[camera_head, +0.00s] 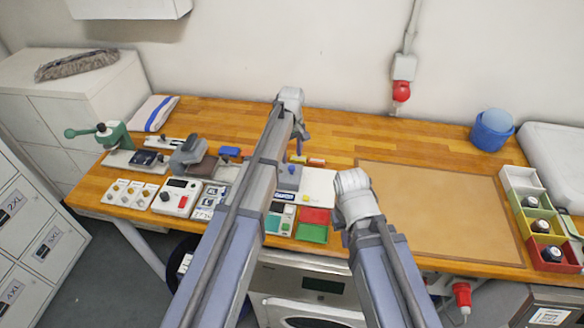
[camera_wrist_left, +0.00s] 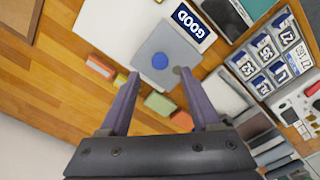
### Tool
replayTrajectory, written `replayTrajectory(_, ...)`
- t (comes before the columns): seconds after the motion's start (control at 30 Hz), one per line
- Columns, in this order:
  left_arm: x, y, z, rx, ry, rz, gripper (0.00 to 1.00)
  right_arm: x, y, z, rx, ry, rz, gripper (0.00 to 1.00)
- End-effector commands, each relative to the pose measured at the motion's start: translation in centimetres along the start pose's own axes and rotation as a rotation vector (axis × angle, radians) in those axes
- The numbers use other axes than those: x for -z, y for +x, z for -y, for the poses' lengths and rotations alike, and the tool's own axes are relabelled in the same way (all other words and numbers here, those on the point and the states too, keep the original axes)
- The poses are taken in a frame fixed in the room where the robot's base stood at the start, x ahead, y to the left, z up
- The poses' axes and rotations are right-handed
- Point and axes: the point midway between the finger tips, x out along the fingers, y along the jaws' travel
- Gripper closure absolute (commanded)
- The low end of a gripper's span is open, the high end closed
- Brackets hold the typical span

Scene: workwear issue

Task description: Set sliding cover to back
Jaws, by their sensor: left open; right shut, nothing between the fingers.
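The sliding cover looks to be the grey plate with a round blue knob (camera_wrist_left: 181,53), lying on a white panel (camera_wrist_left: 112,30) on the bench. It also shows beside my left arm in the head view (camera_head: 289,180). A dark blue GOOD label (camera_wrist_left: 193,24) is exposed on its front side. My left gripper (camera_wrist_left: 158,76) is open above the plate's back edge, fingertips apart with the blue knob just beyond them. In the head view its fingers are mostly hidden. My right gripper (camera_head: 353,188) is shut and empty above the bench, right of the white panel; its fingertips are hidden.
Small coloured blocks (camera_wrist_left: 160,104) lie behind the plate. Red and green trays (camera_head: 313,232) are in front. A brown mat (camera_head: 440,210) lies to the right, and a white control box (camera_head: 176,197) and a green-handled press (camera_head: 112,135) stand to the left.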

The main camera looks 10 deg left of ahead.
Motion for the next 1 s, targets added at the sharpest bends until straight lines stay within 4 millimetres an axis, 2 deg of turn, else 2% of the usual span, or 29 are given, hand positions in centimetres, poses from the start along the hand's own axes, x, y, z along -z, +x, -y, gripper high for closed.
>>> replayTrajectory(0.03, 0.0, 1.3, 0.0, 0.000, 0.000, 0.000, 0.36, 0.1, 1.3, 0.1, 0.000, -0.001, 0.000, 1.00)
replayTrajectory(0.3, 0.0, 4.6, 0.0, 0.000, 0.001, 0.000, 0.36, 0.3, 4.6, 0.4, -0.001, -0.003, 0.000, 1.00)
replayTrajectory(0.47, 0.0, 5.4, 0.0, 0.000, 0.001, 0.000, 0.36, 0.3, 5.4, 0.5, -0.001, -0.003, 0.000, 1.00)
replayTrajectory(0.73, 0.0, 5.3, 0.0, 0.000, 0.001, 0.000, 0.36, 0.3, 5.3, 0.5, -0.001, -0.002, 0.000, 1.00)
replayTrajectory(0.77, 0.0, 5.3, 0.0, 0.000, 0.001, 0.000, 0.37, 0.3, 5.3, 0.5, -0.001, -0.002, 0.000, 1.00)
replayTrajectory(1.0, 0.0, 5.3, 0.0, 0.000, 0.001, 0.000, 0.64, 0.3, 5.3, 0.5, -0.001, -0.002, 0.000, 1.00)
